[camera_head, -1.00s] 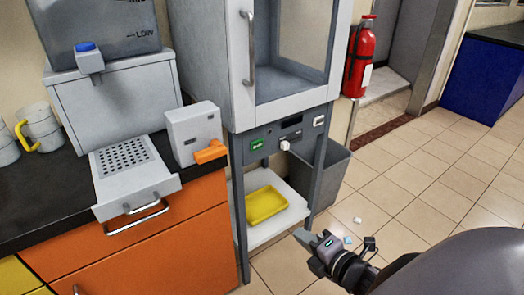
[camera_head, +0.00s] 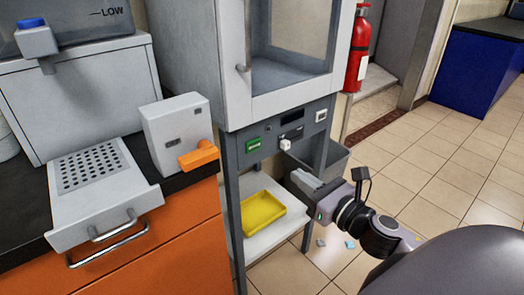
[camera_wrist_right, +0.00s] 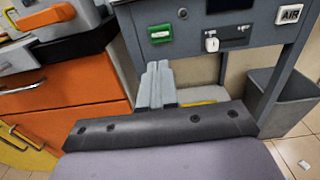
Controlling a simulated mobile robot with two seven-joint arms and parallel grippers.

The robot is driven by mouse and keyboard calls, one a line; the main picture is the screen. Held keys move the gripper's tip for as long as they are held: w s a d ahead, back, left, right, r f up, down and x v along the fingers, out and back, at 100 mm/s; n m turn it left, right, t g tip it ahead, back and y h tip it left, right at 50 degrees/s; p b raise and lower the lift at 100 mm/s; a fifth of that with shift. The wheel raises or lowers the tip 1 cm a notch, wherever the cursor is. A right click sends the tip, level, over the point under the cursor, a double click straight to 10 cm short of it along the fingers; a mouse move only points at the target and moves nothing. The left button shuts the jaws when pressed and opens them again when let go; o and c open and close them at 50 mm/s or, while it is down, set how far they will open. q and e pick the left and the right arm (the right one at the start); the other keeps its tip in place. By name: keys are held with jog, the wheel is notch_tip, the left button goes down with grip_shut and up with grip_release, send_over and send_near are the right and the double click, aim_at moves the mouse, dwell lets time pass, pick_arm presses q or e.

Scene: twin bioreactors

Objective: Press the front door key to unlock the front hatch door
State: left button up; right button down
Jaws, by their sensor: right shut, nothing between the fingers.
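The grey cabinet's control panel (camera_head: 268,138) carries a green labelled key (camera_head: 254,145), a white knob (camera_head: 285,145) and a pale square key (camera_head: 321,115). I cannot read which key is the front door one. The glazed hatch door (camera_head: 238,95) above the panel looks closed. My right gripper (camera_head: 299,180) is shut and empty, below and in front of the panel, apart from the keys. My left gripper is not in view.
A yellow tray (camera_head: 262,213) lies on the white shelf (camera_head: 280,236) under the panel. A grey bin (camera_head: 335,160) stands behind the right cabinet leg. A dispenser with an orange lever (camera_head: 198,155) stands on the counter at left. Tiled floor at right is open.

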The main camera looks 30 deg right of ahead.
aim_at(256, 143)
jog(key=shift+w+a, duration=0.2)
jog(key=shift+w, duration=2.15)
jog(key=shift+w+a, duration=0.15)
jog(key=shift+w, duration=2.2)
jog(key=shift+w+a, duration=0.2)
jog(key=shift+w, duration=2.15)
jog(key=shift+w, duration=0.1)
jog(key=shift+w+r, duration=0.25)
jog(key=shift+w, duration=0.25)
jog(key=shift+d, duration=0.1)
